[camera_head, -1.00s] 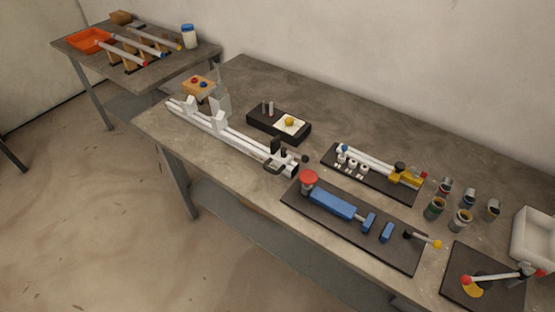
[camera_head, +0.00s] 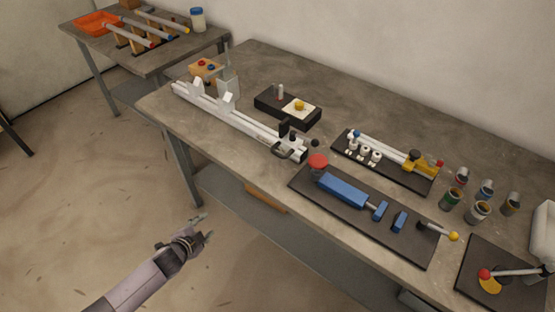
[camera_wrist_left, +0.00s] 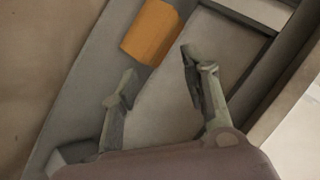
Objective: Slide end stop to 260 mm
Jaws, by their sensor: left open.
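A long white rail (camera_head: 235,121) lies along the left half of the workbench, with white upright blocks (camera_head: 226,101) on it. At its right end sits a dark stop-like block (camera_head: 287,132) with a dark loop handle (camera_head: 282,155); I cannot tell for sure that it is the end stop, and no scale is readable. My left gripper (camera_head: 204,227) is open and empty, in front of the bench and below its top, well apart from the rail. Its two fingers also show spread in the left wrist view (camera_wrist_left: 158,76). My right gripper is not in view.
An orange-brown box (camera_head: 265,198) lies on the bench's lower shelf and shows in the left wrist view (camera_wrist_left: 152,32). A dark board with a blue vise-like device (camera_head: 340,191) is right of the rail. A black tray (camera_head: 268,106) stands behind it.

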